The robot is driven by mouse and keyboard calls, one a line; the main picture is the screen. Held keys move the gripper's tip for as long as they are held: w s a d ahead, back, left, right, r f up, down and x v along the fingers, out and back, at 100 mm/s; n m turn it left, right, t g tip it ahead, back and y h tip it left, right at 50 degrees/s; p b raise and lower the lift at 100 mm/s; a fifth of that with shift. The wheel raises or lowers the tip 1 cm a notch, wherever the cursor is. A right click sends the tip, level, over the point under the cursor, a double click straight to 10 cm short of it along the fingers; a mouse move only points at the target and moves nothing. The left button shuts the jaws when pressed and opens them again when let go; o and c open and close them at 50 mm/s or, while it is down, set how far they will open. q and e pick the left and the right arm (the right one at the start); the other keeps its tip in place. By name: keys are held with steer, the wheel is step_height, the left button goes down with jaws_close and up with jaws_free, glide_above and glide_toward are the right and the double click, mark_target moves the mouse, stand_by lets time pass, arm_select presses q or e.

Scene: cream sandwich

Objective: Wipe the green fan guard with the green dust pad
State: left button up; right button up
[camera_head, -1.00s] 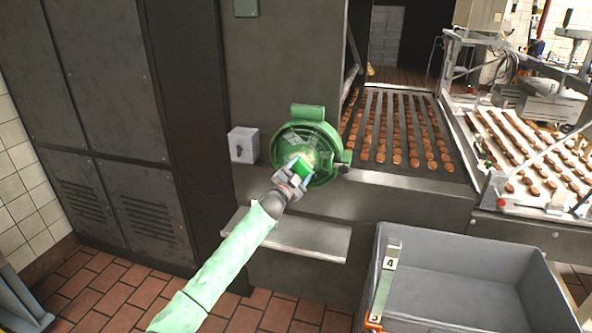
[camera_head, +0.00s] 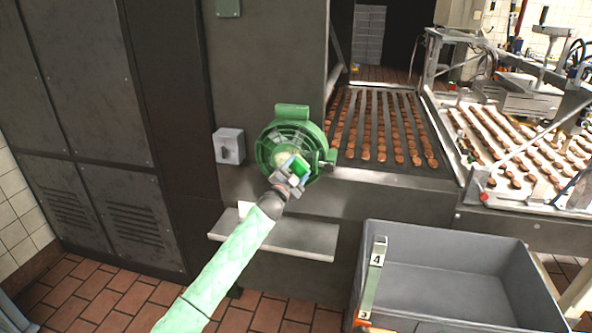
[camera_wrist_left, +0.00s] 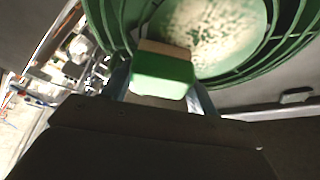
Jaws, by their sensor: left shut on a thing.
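The round green fan guard (camera_head: 272,148) is mounted on the front of the dark grey machine, and its rings fill the top of the left wrist view (camera_wrist_left: 285,62). A pale, speckled dusty patch (camera_wrist_left: 212,30) covers much of its centre disc. My left gripper (camera_head: 291,172) is shut on the green dust pad (camera_wrist_left: 163,75), which has a brown layer on its far side. The pad (camera_head: 299,167) is in front of the guard's lower middle. I cannot tell whether it touches the guard.
A metal shelf (camera_head: 290,238) juts out below. A large grey bin (camera_head: 450,245) stands at the lower right. Belts with brown biscuits (camera_head: 385,125) run at the right.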

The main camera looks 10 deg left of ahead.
arm_select(q)
steer(key=shift+r, duration=0.45)
steer(key=shift+w+a, duration=0.1)
steer(key=shift+a, duration=2.9)
steer(key=shift+w+a, duration=0.1)
steer(key=shift+a, duration=1.45)
steer(key=shift+r+p, duration=0.7)
steer(key=shift+s+d+f, duration=0.1)
steer(key=shift+s+d, duration=0.1)
steer(key=shift+d, duration=1.35)
steer(key=shift+d+b, duration=0.4)
steer(key=shift+d, duration=2.6)
